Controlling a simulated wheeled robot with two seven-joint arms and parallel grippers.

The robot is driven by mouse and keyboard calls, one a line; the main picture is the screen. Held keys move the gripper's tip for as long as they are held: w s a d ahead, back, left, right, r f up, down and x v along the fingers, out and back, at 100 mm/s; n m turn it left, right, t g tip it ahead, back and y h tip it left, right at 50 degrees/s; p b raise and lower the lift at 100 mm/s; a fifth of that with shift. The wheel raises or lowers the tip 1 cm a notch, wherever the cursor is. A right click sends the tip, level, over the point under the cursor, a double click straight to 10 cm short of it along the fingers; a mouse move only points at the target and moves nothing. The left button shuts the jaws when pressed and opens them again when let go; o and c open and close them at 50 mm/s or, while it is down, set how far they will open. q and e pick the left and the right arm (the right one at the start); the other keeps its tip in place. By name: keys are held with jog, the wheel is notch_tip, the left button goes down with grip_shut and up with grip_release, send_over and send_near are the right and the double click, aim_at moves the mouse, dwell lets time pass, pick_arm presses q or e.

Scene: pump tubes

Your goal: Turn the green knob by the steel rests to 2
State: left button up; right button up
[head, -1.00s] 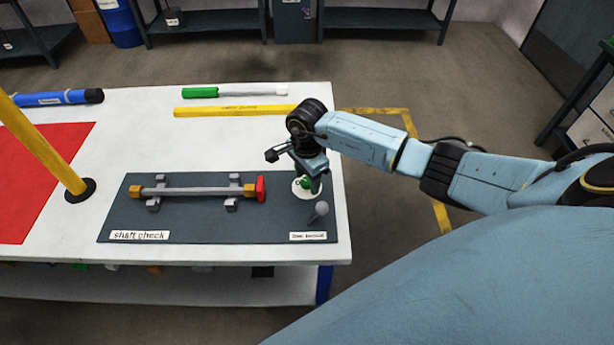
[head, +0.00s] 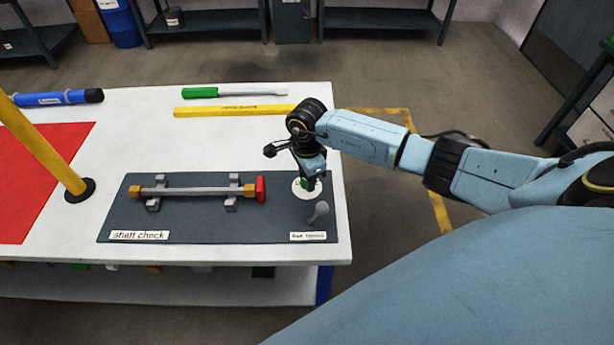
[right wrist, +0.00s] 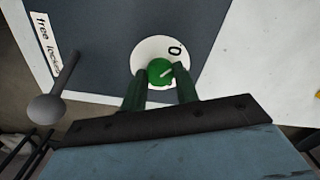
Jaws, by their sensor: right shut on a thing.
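The green knob (right wrist: 160,71) sits on a round white dial (right wrist: 150,52), with a light pointer line on its top. A "0" shows on the dial in the right wrist view; other marks are hidden. My right gripper (right wrist: 160,78) is shut on the knob from above. In the head view my right gripper (head: 310,176) covers most of the knob and the white dial (head: 301,191). The steel rests (head: 232,192) stand left of the dial and carry a grey shaft (head: 190,191) with a yellow end and a red end. My left gripper is not seen.
A grey ball-topped lever (head: 319,211) stands close to the dial at the mat's (head: 255,227) right end. A yellow post (head: 48,155) rises at the left. A yellow bar (head: 225,110) and a green-handled tool (head: 220,92) lie at the back of the table.

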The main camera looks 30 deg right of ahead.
jog(key=m, duration=0.5)
jog(key=shift+m, duration=0.3)
jog(key=m+p, duration=0.1)
jog(key=m, duration=0.4)
jog(key=shift+r, duration=0.1)
jog(key=m+p, duration=0.2)
jog(key=m, duration=0.3)
jog(key=shift+m, duration=0.4)
jog(key=m+p, duration=0.2)
jog(key=m, duration=0.3)
jog(key=shift+m, duration=0.4)
jog(key=o, duration=1)
jog(key=shift+c, duration=0.2)
